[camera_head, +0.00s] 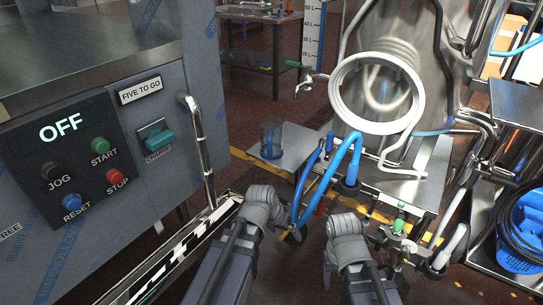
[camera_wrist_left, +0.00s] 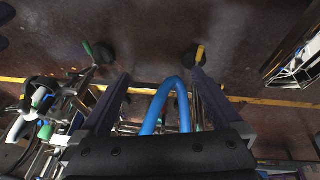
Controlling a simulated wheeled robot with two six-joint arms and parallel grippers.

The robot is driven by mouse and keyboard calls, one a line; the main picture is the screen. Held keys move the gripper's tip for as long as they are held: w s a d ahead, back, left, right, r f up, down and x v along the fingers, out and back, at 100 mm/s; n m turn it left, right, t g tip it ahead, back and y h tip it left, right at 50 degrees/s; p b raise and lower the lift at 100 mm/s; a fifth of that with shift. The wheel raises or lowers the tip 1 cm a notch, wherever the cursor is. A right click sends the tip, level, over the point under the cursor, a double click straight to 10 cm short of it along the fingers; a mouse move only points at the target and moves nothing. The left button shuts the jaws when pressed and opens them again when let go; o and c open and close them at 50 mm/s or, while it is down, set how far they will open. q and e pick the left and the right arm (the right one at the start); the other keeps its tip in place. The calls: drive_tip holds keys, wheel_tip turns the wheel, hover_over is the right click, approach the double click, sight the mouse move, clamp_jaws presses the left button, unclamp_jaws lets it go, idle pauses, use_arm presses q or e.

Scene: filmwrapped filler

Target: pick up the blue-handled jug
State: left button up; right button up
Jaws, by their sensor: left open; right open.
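A clear, bluish cylindrical jug (camera_head: 271,138) stands upright on a grey plate (camera_head: 297,146) in the middle of the head view. It is small there, and I cannot make out its handle. My left gripper (camera_head: 288,233) is lower and nearer, apart from the jug. In the left wrist view its two fingers (camera_wrist_left: 160,85) are spread. A bent blue hose (camera_wrist_left: 166,98) shows between them; I cannot tell whether it touches them. My right gripper (camera_head: 346,226) is open, right of the left one, its fingertips mostly hidden. It appears empty.
The blue hose (camera_head: 321,172) loops above my grippers, beside a steel vessel with a white coil (camera_head: 376,92). A control panel (camera_head: 83,165) and a steel rail (camera_head: 201,150) stand at left. A blue basket (camera_head: 521,240) is at right. Floor shows behind the jug.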

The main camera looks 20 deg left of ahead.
use_arm(q)
drive_tip(key=w+d+r+m+t+h, duration=0.2)
drive_tip(key=w+r+t+h, duration=0.1)
drive_tip(key=w+r+t, duration=1)
drive_tip(key=n+t+y, duration=0.1)
drive_tip(key=n+y, duration=0.3)
drive_tip(key=y, duration=0.4)
approach(270, 133)
drive_tip(key=shift+w+d+f+b, duration=0.15)
drive_tip(key=shift+w+b, duration=0.1)
drive_tip(key=shift+w, duration=0.3)
drive_tip(key=shift+w+d+b, duration=0.15)
drive_tip(key=shift+w+b, duration=0.05)
drive_tip(key=shift+w, duration=0.35)
drive_tip(key=shift+a+n+y, duration=0.3)
drive_tip(key=shift+a+y, duration=0.1)
drive_tip(key=shift+a, duration=0.1)
drive_tip(key=shift+w+a+f, duration=0.1)
drive_tip(key=shift+w+a, duration=0.1)
drive_tip(key=shift+w, duration=1.1)
drive_tip(key=shift+w+a+f+b, duration=0.1)
drive_tip(key=shift+w+f+b, duration=0.05)
drive_tip(key=shift+w, duration=1.15)
drive_tip(key=shift+w+a+f+b, duration=0.1)
drive_tip(key=shift+w+a+b, duration=0.05)
drive_tip(key=shift+w, duration=1.15)
use_arm(e)
wheel_tip(270, 133, down, 3)
drive_tip(key=shift+f, duration=0.15)
